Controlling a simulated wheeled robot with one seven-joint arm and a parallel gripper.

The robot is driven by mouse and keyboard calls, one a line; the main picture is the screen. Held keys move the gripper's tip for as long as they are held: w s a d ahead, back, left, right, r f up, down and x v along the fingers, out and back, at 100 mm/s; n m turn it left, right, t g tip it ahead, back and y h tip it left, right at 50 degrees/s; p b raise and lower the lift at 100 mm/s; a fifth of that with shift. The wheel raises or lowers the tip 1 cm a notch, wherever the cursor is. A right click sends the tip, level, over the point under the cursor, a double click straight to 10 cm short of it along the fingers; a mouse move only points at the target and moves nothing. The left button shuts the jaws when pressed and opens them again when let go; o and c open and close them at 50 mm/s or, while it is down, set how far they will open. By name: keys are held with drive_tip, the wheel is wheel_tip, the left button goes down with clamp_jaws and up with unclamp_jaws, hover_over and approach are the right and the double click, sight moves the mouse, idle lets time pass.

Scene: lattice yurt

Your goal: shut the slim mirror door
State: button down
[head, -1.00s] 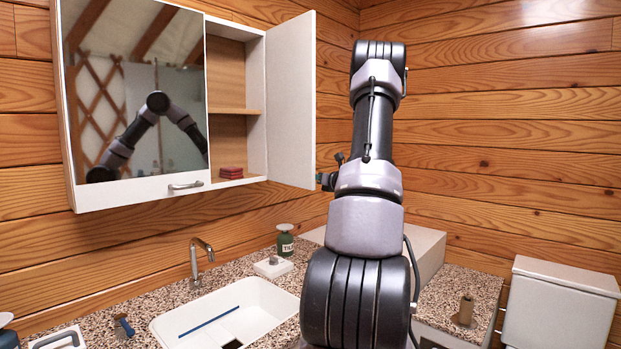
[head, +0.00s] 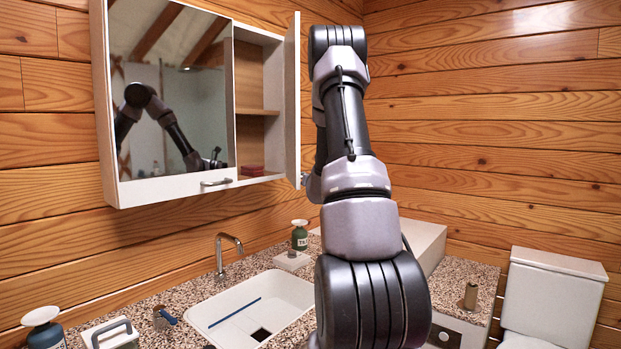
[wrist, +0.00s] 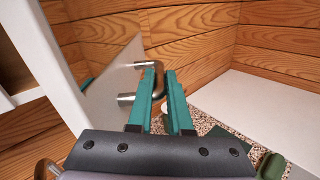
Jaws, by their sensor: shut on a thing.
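The slim mirror door (head: 292,110) stands open at the right side of the white wall cabinet (head: 168,192), seen almost edge-on in the head view. In the wrist view the door (wrist: 106,100) is a pale panel left of my fingers. Its metal handle (wrist: 126,98) sticks out from it between two posts. My gripper (wrist: 164,71), with teal fingers, is shut on the handle bar, which the fingers partly cover. In the head view my arm hides most of the gripper.
The cabinet's wide mirror door (head: 180,110) is shut, left of open shelves holding a small red item (head: 251,170). Below are a speckled counter (head: 160,290), sink (head: 265,318), faucet (head: 226,250) and green bottle (head: 299,238). A toilet (head: 556,290) stands right.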

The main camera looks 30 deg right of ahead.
drive_tip(key=shift+w+a+m+g+h, duration=0.2)
drive_tip(key=shift+a+m+g+h, duration=0.3)
drive_tip(key=shift+a+h, duration=0.45)
drive_tip(key=shift+a, duration=0.15)
drive_tip(key=c, duration=0.8)
unclamp_jaws()
drive_tip(key=shift+c, duration=0.2)
drive_tip(key=v, duration=1)
drive_tip(key=shift+s, duration=0.4)
drive_tip(key=shift+a+f, duration=0.1)
